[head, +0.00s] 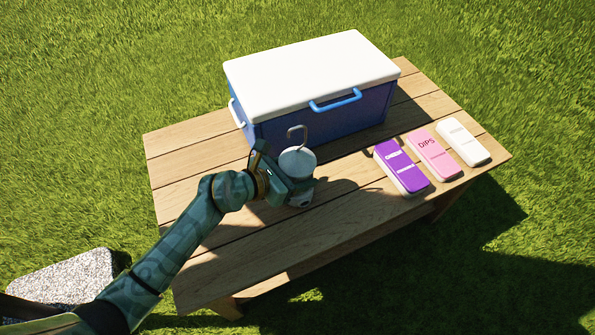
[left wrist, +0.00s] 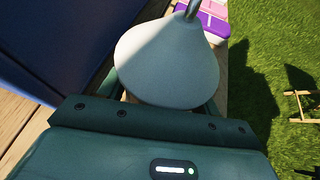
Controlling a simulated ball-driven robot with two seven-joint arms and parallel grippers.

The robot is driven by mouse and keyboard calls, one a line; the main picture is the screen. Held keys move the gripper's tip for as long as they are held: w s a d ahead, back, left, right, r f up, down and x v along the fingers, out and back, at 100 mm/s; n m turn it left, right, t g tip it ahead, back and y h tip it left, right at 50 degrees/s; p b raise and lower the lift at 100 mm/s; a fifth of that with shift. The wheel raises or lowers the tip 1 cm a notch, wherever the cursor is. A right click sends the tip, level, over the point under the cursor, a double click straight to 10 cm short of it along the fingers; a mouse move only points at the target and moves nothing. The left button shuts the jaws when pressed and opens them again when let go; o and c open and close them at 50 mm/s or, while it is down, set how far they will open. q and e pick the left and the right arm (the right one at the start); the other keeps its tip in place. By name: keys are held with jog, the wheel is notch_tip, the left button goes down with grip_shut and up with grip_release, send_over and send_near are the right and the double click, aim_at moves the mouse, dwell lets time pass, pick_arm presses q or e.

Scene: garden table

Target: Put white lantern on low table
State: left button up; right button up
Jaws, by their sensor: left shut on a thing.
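The white lantern (head: 297,160) has a round cone-like top and a grey hook handle. It is at the wooden table (head: 225,265), just in front of the cooler. My left gripper (head: 299,186) is shut around the lantern's body from the left. The lantern looks upright; I cannot tell if its base touches the boards. In the left wrist view the lantern's pale top (left wrist: 165,65) fills the space between the fingers and hides its lower part. My right gripper is not in view.
A blue cooler (head: 330,118) with a white lid stands right behind the lantern. Purple (head: 401,167), pink (head: 435,155) and white (head: 463,142) boxes lie to the right. The table's front boards are clear. A piece of wooden furniture (left wrist: 299,106) on the grass is partly seen in the wrist view.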

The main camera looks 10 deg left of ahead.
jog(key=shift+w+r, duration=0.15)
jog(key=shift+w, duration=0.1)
pick_arm(q)
jog(key=o, duration=1.3)
jog(key=shift+f, duration=0.15)
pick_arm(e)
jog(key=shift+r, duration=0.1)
pick_arm(q)
jog(key=shift+r, duration=0.2)
jog(key=shift+p+v, duration=2.8)
jog(key=shift+v, duration=3.2)
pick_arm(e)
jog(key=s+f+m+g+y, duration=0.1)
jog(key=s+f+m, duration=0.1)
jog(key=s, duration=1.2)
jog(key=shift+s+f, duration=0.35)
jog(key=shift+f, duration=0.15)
